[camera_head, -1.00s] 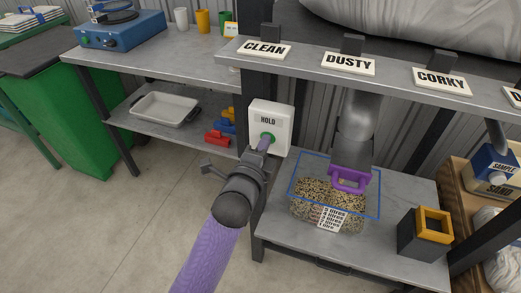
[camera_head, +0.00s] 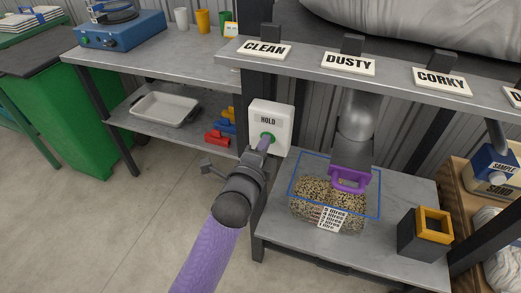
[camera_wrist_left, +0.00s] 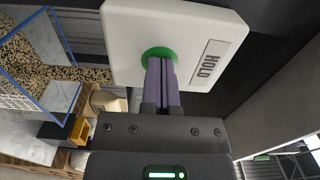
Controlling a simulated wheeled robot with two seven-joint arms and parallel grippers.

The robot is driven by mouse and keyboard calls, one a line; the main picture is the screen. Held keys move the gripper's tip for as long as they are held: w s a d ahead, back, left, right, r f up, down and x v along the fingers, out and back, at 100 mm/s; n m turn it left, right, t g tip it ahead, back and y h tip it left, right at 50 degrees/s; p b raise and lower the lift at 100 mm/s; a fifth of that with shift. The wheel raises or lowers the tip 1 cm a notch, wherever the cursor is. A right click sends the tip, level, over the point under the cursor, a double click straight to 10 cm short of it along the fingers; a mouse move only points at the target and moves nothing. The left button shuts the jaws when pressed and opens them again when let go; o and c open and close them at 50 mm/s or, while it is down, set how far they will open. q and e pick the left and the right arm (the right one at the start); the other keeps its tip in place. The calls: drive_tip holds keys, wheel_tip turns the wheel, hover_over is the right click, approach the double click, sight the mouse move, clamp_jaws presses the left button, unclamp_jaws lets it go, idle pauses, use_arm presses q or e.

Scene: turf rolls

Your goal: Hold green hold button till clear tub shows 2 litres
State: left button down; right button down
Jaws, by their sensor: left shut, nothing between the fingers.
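The green button (camera_wrist_left: 158,54) sits on a white box marked HOLD (camera_head: 270,118), fixed to a dark post. My left gripper (camera_head: 266,141) is shut with nothing between its fingers. Its purple fingertips (camera_wrist_left: 161,62) are against the green button and hide part of it. The clear tub (camera_head: 373,207) with a blue rim stands on the lower shelf under a grey spout (camera_head: 355,130). It holds speckled granules, heaped near the spout. A white scale label (camera_head: 331,219) is on its front, too small to read. My right gripper is not in view.
A purple handle (camera_head: 348,180) is at the spout's mouth. A dark box with a yellow frame (camera_head: 425,232) stands right of the tub. A grey tray (camera_head: 165,109) and coloured scoops (camera_head: 217,138) lie on the left shelf. Open floor is at lower left.

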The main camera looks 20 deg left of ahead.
use_arm(q)
drive_tip(key=shift+w+r, duration=0.1)
drive_tip(key=shift+r, duration=0.25)
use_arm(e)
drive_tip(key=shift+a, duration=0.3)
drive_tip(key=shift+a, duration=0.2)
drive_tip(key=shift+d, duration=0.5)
